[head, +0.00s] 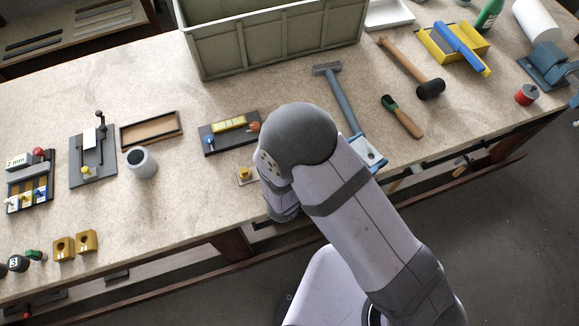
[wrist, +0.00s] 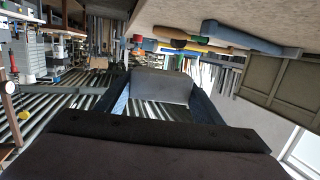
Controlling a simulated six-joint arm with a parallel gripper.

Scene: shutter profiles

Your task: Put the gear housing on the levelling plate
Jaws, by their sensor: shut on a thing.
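My gripper (wrist: 160,104) is shut on a plain grey block (wrist: 160,86), seen between its two dark fingers in the wrist view. This may be the gear housing, but most of its shape is hidden. I cannot say for sure which thing is the levelling plate.
A large green-grey crate (head: 280,45) stands at the back, with a hammer (head: 340,95) in front. A dark board with a yellow block (head: 229,131), a grey cup (head: 142,163) and a shallow tray (head: 151,130) are left.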

